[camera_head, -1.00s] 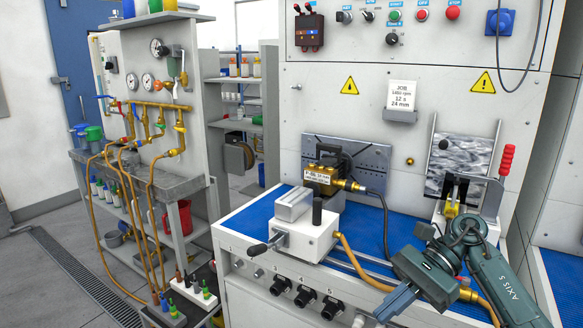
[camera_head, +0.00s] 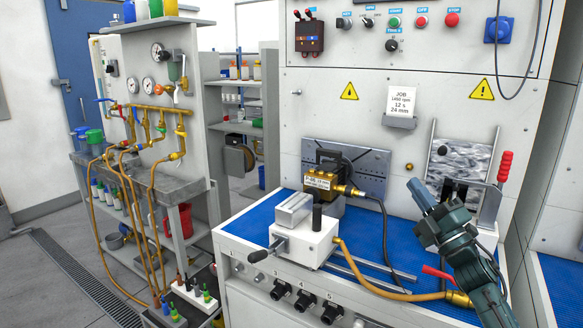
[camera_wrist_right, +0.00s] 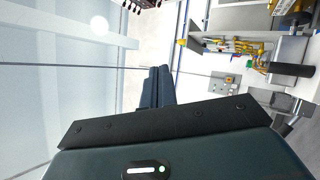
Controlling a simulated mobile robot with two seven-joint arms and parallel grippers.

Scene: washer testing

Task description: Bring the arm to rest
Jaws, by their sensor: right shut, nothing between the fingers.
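My right gripper (camera_head: 421,194) is raised over the right part of the blue-topped test bench (camera_head: 395,237) in the head view. Its blue-grey fingers are together and empty, pointing up and to the left. In the right wrist view the shut fingers (camera_wrist_right: 157,88) point toward the ceiling and back wall. My right arm comes in from the lower right. My left gripper is not in view.
A white vise block (camera_head: 305,242) and a brass valve (camera_head: 322,181) with a hose stand on the bench left of the gripper. A red-handled lever (camera_head: 505,167) stands close to its right. A panel with buttons (camera_head: 452,20) rises behind.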

